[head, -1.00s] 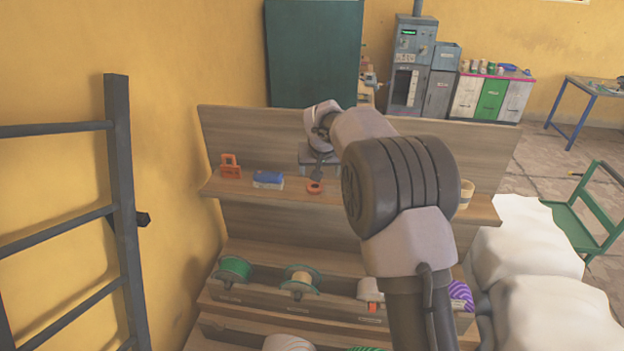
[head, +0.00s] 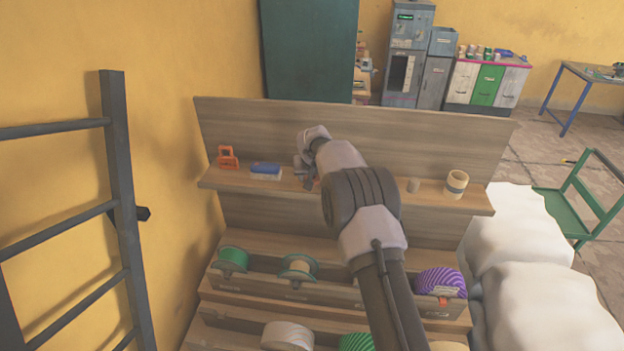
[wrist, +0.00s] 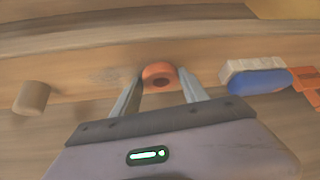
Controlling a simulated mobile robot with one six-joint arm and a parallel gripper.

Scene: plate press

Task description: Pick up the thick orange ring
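The thick orange ring (wrist: 158,72) lies flat on the upper wooden shelf. In the wrist view it sits just beyond and between the two fingertips of my gripper (wrist: 160,82). The fingers are spread apart with nothing between them that I can see held. In the head view my gripper (head: 305,172) is over the shelf, and only a sliver of the ring (head: 316,181) shows beside it; my arm hides the rest.
A blue-and-white brush-like block (head: 265,171) and an orange clamp-like item (head: 228,157) stand left on the shelf (head: 445,203). Several spools sit below. A dark ladder (head: 121,200) is at left.

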